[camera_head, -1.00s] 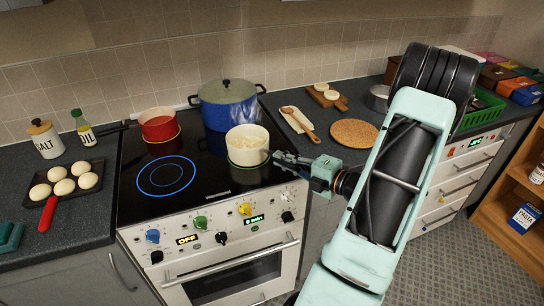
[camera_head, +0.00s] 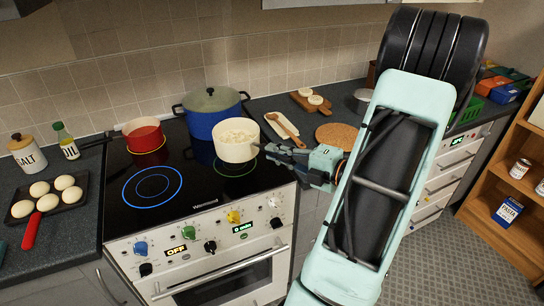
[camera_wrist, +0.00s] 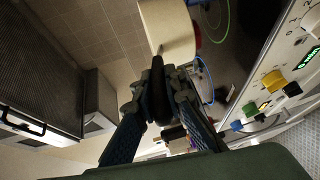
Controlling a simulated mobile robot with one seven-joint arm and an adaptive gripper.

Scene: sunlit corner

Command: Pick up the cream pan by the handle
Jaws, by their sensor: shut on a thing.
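The cream pan (camera_head: 236,150) is held above the front right burner of the black glass cooktop, clear of the green ring beneath it. It has pale contents inside. My gripper (camera_head: 283,155) is at its right side, shut on the pan's dark handle. In the wrist view the cream pan (camera_wrist: 167,28) is at the top, and its black handle (camera_wrist: 157,85) runs down between my gripper's fingers (camera_wrist: 160,100). In the head view my gripper mostly covers the handle.
A blue pot (camera_head: 210,113) with a lid stands behind the cream pan, and a red pan (camera_head: 144,135) stands at the back left. A wooden spoon (camera_head: 286,130) on a rest and a round cork mat (camera_head: 340,135) lie on the right counter. A tray of pale round buns (camera_head: 48,197) lies at left.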

